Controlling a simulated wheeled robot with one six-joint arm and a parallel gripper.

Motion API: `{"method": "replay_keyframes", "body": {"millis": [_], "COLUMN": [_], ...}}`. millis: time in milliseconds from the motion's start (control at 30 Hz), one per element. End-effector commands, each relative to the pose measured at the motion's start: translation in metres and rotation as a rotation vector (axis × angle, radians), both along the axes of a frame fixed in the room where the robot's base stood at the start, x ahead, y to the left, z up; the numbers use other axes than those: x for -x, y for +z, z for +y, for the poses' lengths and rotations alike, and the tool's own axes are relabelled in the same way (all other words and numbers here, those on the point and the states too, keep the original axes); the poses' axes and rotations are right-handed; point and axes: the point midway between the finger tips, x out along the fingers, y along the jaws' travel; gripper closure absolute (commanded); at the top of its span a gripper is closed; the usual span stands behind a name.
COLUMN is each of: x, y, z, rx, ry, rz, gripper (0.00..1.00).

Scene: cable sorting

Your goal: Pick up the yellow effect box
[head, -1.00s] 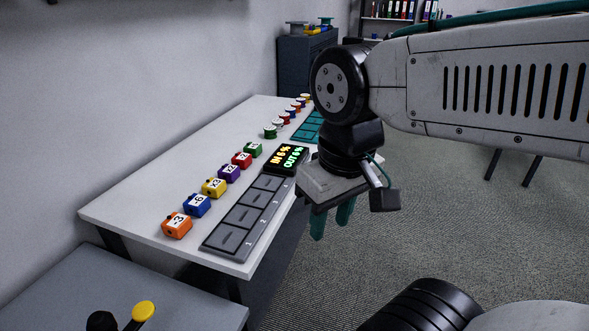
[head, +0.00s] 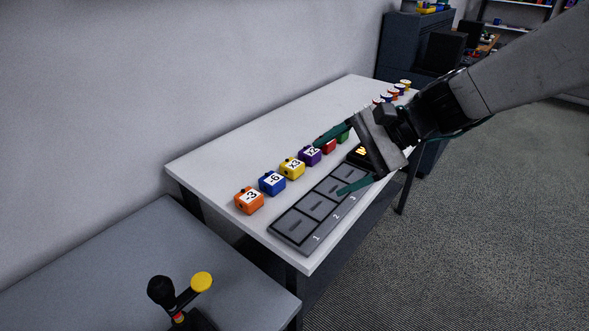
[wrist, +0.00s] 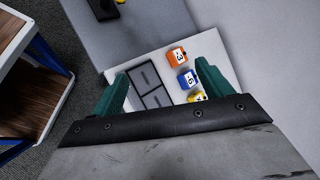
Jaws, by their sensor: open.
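The yellow effect box (head: 292,168), marked x3, sits on the white table between the blue box (head: 272,182) and the purple box (head: 310,155). In the wrist view the yellow box (wrist: 197,96) shows only in part, at the lower edge by my right finger and the gripper body. My gripper (head: 335,162) is open and empty, with its green fingers spread apart above the table. One finger shows near the purple box and the other over the grey slot panel. In the wrist view my gripper (wrist: 160,85) shows both fingers apart with nothing between them held.
An orange box (head: 249,201) stands at the near end of the row. The grey slot panel (head: 290,227) lies along the table's right edge. A lower grey table (head: 120,265) with a yellow-knobbed lever (head: 201,282) stands in front. Red and green boxes are partly hidden behind my gripper.

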Motion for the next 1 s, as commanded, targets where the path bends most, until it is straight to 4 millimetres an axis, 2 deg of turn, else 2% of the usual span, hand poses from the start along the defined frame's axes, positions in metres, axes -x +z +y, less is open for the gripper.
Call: {"method": "replay_keyframes", "body": {"millis": [33,200,300,400,500,633,767,1000], "x": [-0.024,-0.107,-0.150,-0.184,-0.205,-0.220,-0.228,-0.245], "y": [-0.011,-0.051,-0.086,-0.123,-0.154,-0.177,-0.187,-0.195], "z": [0.013,0.041,0.048,0.049,0.047,0.044,0.047,0.066], "rx": [-0.066,-0.273,-0.371,-0.442,-0.489,-0.524,-0.534,-0.536], "ry": [-0.079,-0.391,-0.578,-0.746,-0.872,-0.967,-1.000,-1.000], "rz": [0.069,0.284,0.406,0.509,0.582,0.633,0.649,0.649], "gripper": [0.22,0.22,0.22,0.22,0.22,0.22,0.22,0.22]}}
